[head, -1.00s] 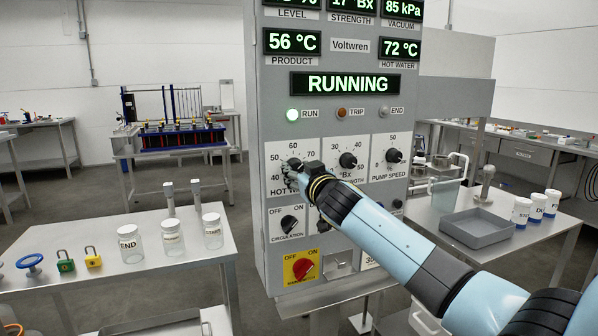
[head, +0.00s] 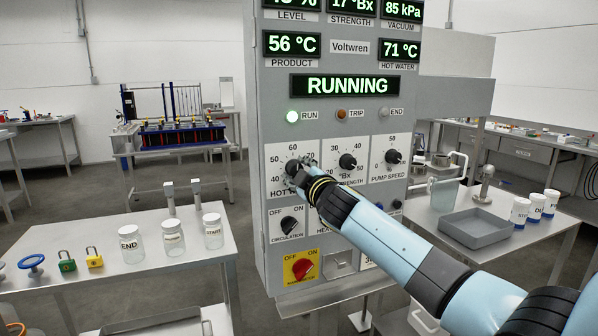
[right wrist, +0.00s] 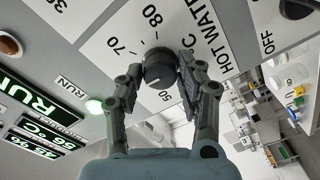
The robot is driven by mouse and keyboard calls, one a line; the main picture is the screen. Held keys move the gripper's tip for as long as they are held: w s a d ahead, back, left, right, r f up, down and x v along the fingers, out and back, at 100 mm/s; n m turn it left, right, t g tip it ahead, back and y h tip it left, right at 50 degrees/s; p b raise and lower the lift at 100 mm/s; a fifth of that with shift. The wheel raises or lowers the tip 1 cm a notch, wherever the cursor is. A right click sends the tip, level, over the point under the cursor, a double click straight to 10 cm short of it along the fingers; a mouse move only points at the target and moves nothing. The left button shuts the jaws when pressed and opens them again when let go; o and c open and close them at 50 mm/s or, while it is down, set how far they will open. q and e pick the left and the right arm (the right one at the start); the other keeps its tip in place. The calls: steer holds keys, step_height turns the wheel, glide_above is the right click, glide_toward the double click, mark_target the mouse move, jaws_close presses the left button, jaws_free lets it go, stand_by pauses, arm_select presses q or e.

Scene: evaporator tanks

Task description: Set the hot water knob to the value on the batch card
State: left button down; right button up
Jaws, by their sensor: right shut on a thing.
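The hot water knob (right wrist: 158,70) is a dark round knob on a white dial plate, with 50, 70 and 80 showing around it in the right wrist view. My right gripper (right wrist: 162,72) is shut on it, one finger on each side. In the head view, my right gripper (head: 297,174) covers most of the knob and part of its scale. A pale mark shows on the knob's face, but I cannot read its exact setting. The hot water display (head: 400,49) reads 71 °C. I cannot make out a batch card. My left gripper is out of view.
The grey panel (head: 345,62) also carries a strength knob (head: 347,161), a pump speed knob (head: 393,156), a circulation switch (head: 289,224) and a red switch (head: 303,268). Jars and padlocks stand on the left table (head: 160,270). A grey tray (head: 475,228) lies on the right table.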

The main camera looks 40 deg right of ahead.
steer(key=shift+n, duration=0.4)
steer(key=o, duration=1.1)
steer(key=shift+o, duration=0.2)
steer(key=v, duration=1.2)
steer(key=shift+f, duration=0.2)
